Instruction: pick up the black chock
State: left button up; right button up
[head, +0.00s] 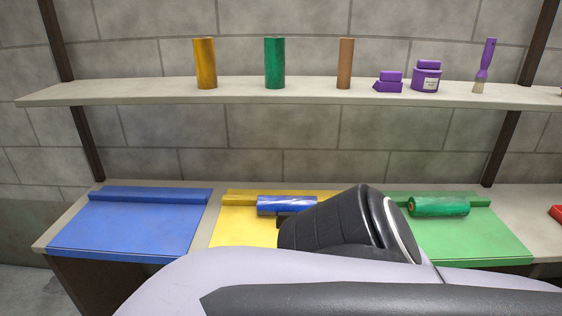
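I cannot make out the black chock for certain. A small dark piece (284,219) shows just below the blue roll (286,206) on the yellow mat (236,230). I cannot tell whether it is the chock or part of my gripper. My arm, with a light grey link and a thick black joint, comes in from the lower right and covers much of the yellow mat and part of the green mat (480,240). Its gripper fingers are not clearly seen. My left gripper is not in view.
A blue mat (130,228) lies clear at the left. A green roll (438,206) lies on the green mat. A red thing shows at the right edge. The shelf (130,91) above holds upright cylinders, purple items and a brush (485,66).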

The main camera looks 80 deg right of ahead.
aim_at(282, 217)
jog(key=z, duration=3.15)
